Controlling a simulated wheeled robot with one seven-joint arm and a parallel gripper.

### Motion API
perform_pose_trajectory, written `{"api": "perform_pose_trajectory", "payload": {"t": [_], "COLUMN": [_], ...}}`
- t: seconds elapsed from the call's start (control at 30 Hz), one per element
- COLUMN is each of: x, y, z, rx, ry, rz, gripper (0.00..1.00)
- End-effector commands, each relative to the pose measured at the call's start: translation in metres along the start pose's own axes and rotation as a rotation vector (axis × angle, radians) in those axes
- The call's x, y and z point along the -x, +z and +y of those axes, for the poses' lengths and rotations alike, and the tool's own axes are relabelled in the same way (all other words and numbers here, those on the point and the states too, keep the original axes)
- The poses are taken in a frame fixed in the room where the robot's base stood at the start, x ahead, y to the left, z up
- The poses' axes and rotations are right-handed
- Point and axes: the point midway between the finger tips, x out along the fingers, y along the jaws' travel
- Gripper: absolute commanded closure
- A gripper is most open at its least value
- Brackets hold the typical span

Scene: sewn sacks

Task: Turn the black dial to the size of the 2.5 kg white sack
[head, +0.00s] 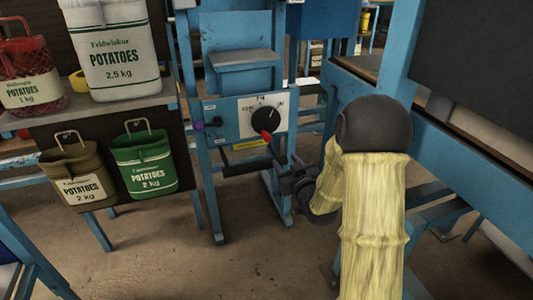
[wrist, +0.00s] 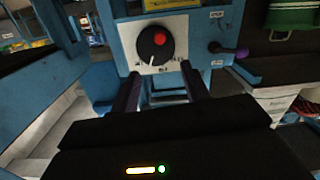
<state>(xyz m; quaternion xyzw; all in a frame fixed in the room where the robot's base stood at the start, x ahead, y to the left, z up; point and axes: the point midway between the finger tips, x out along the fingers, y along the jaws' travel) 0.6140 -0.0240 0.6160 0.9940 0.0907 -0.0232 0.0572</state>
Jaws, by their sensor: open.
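The black dial (head: 265,119) sits on a white scale plate (head: 247,121) on the blue machine, with a red part at its lower edge. The wrist view shows the dial (wrist: 146,45) upside down, with a red spot and a white pointer line. The line points towards the printed marks, roughly upward in the head view; the marks are too small to read surely. The white sack (head: 112,54), labelled potatoes 2.5 kg, stands on the shelf at upper left. My gripper (wrist: 162,84) is open and empty, its fingers spread short of the dial, apart from it.
A red net sack (head: 32,80) of 1 kg stands beside the white one. A brown sack (head: 76,172) and a green sack (head: 146,168), both 2 kg, hang below. A purple knob (head: 198,125) sticks out left of the scale plate. Blue frame bars flank my arm at right.

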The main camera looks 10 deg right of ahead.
Motion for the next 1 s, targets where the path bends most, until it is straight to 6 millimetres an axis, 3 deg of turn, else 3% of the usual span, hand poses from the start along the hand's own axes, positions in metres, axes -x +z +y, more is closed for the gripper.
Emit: {"api": "perform_pose_trajectory", "payload": {"t": [0.03, 0.1, 0.63, 1.0], "x": [-0.002, -0.003, -0.01, -0.06], "y": [0.016, 0.018, 0.016, 0.015], "z": [-0.001, -0.001, -0.001, -0.001], "rx": [-0.001, 0.0, 0.0, 0.001], "ry": [-0.001, -0.004, -0.005, -0.005], "rz": [0.021, 0.044, 0.058, 0.061], "gripper": [0.54, 0.54, 0.54, 0.54]}}
